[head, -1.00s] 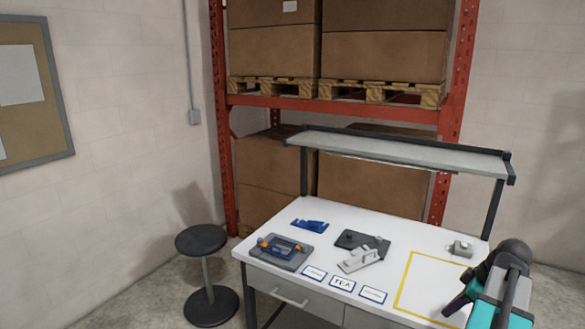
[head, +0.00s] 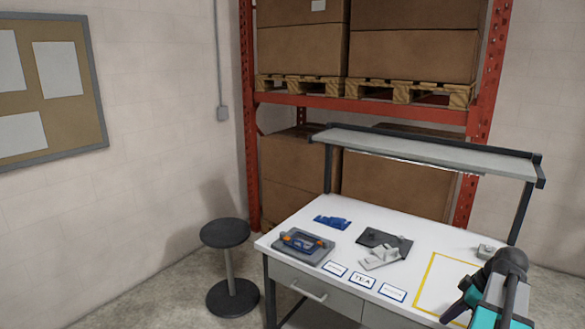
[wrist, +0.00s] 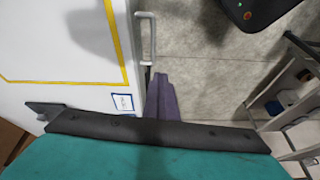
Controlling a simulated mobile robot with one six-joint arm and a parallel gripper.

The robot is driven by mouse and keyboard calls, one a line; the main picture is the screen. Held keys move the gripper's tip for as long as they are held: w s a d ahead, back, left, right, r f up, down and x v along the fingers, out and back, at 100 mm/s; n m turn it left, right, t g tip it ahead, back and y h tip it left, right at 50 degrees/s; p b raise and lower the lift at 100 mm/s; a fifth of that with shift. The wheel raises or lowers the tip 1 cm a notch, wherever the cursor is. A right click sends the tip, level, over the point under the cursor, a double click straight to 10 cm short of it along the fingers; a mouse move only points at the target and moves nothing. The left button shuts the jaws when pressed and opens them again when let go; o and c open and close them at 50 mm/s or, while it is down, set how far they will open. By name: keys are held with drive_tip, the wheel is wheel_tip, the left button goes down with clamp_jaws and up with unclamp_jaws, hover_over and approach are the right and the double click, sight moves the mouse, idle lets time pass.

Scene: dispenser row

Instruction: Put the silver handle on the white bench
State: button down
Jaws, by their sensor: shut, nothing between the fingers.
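The white bench (head: 310,225) stands in front of me. A light grey, handle-like piece (head: 380,257) lies on it near a dark plate (head: 385,241); I cannot tell if this is the silver handle. A silver bar handle (head: 308,291) is fixed to the bench's drawer front. A similar bar handle (wrist: 147,38) shows at the bench edge in the wrist view. My gripper (wrist: 160,78) is shut and empty, its purple fingers beside the bench edge, just below that bar in the picture. In the head view my gripper (head: 454,312) is at the lower right, partly hidden.
A blue part (head: 332,222), a grey base with orange and blue parts (head: 303,246) and a small grey block (head: 484,250) sit on the bench. A yellow-outlined area (head: 428,285) looks clear. A shelf (head: 420,152) spans the bench's back. A black stool (head: 226,233) stands left.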

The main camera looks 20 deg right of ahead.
drive_tip(key=w+a+f+n+g+y+b, duration=0.1)
drive_tip(key=w+a+f+n, duration=0.1)
drive_tip(key=w+a+f, duration=0.4)
drive_tip(key=w+a+f+n+g+y+b, duration=0.1)
drive_tip(key=w+a+f+g, duration=0.1)
drive_tip(key=a+f, duration=0.75)
drive_tip(key=s+a+f+n+g+b, duration=0.1)
drive_tip(key=a+f, duration=0.4)
drive_tip(key=a, duration=0.3)
drive_tip(key=s+a+f+g, duration=0.1)
drive_tip(key=a+f+g, duration=0.1)
drive_tip(key=a+f, duration=0.5)
drive_tip(key=s+a+f+m+g+h+b, duration=0.1)
drive_tip(key=s+a+f+g+h+b, duration=0.25)
drive_tip(key=s+a+f, duration=1.35)
drive_tip(key=s+f+m, duration=0.1)
drive_tip(key=m, duration=0.2)
drive_tip(key=d+f+m+h, duration=0.1)
drive_tip(key=f+m, duration=0.1)
drive_tip(key=s+f+m, duration=0.1)
drive_tip(key=m, duration=0.2)
drive_tip(key=shift+s+d+f+m, duration=0.25)
drive_tip(key=shift+s+m, duration=0.05)
drive_tip(key=shift+s, duration=0.05)
